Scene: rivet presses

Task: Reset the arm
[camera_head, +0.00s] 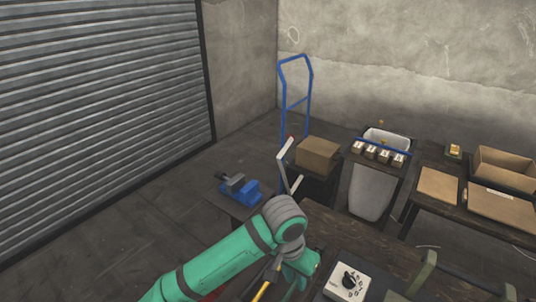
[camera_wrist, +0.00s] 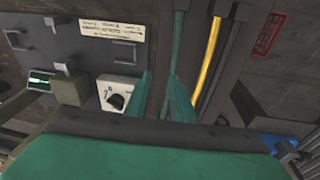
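My green arm reaches across the lower middle of the head view, bent at a grey joint. My gripper (camera_wrist: 160,76) points at the work area in the wrist view. Its two green fingers stand apart with a gap between them, and nothing shows in the gap. In the head view its end is partly hidden by the arm and the tips are hard to make out. A white control box (camera_head: 347,282) with a black knob lies to the right of the gripper; in the wrist view the box (camera_wrist: 117,97) is left of the fingers.
A green cable (camera_wrist: 178,50) and a yellow cable (camera_wrist: 208,62) run past the fingertips. Beyond are a cardboard box (camera_head: 318,154), a blue hand truck (camera_head: 282,94) and a grey bin (camera_head: 371,190). Open floor lies left, before the shutter.

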